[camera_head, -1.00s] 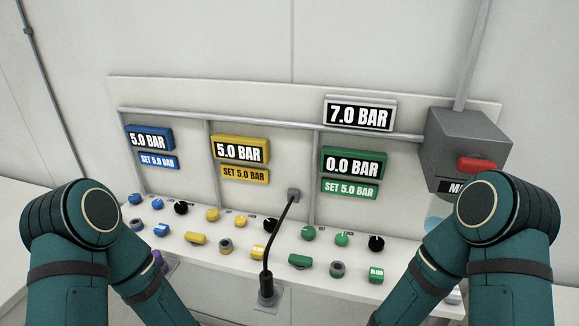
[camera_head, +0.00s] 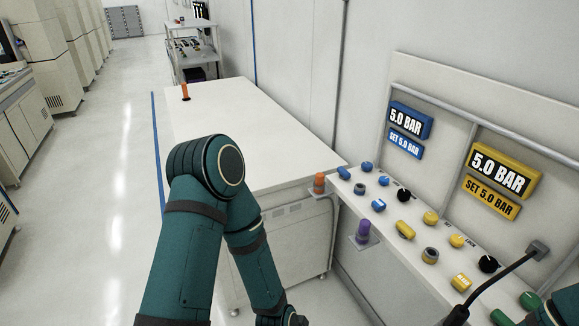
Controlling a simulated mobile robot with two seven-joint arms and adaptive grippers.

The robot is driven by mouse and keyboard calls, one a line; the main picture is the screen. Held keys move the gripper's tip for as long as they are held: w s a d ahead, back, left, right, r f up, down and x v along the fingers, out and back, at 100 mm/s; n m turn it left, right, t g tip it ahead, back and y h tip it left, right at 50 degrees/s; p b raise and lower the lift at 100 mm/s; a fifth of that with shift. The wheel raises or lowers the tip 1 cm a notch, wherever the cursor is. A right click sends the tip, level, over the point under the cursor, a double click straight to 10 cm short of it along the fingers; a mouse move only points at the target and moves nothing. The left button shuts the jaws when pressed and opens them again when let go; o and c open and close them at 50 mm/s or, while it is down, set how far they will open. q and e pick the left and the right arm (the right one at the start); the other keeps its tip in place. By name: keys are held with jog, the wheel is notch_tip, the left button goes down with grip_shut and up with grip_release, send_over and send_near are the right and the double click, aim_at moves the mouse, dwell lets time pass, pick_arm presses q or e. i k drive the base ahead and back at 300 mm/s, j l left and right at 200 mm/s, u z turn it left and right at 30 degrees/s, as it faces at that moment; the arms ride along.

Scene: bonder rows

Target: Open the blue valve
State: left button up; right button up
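The blue row of controls is at the left end of the sloped panel. An elongated blue handle (camera_head: 344,173), which looks like the blue valve, sits at its left front. Two round blue knobs (camera_head: 366,166) (camera_head: 383,180), a grey-and-blue round control (camera_head: 360,189) and a blue button (camera_head: 378,205) are close to it. The blue display (camera_head: 410,120) reads 5.0 BAR, with a SET 5.0 BAR plate (camera_head: 406,144) below. My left arm comes in at the lower middle, left of the panel; its gripper is below the frame. Only a bit of my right arm shows at lower right.
A yellow handle (camera_head: 405,229) and yellow display (camera_head: 503,171) are beside the blue group. A purple cylinder (camera_head: 363,229) and an orange one (camera_head: 319,182) stand at the panel's front left. A white table (camera_head: 240,125) adjoins; the left aisle is clear.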

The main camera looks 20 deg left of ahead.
aim_at(345, 175)
jog(key=u, duration=0.35)
jog(key=z, duration=0.5)
jog(key=j+z, duration=0.2)
jog(key=z, duration=0.15)
jog(key=i+j+z, duration=0.1)
jog(key=j+z, duration=0.15)
jog(key=z, duration=0.15)
jog(key=j+z, duration=0.35)
jog(key=k+j+z, duration=0.1)
jog(key=j+z, duration=0.4)
jog(key=j, duration=0.35)
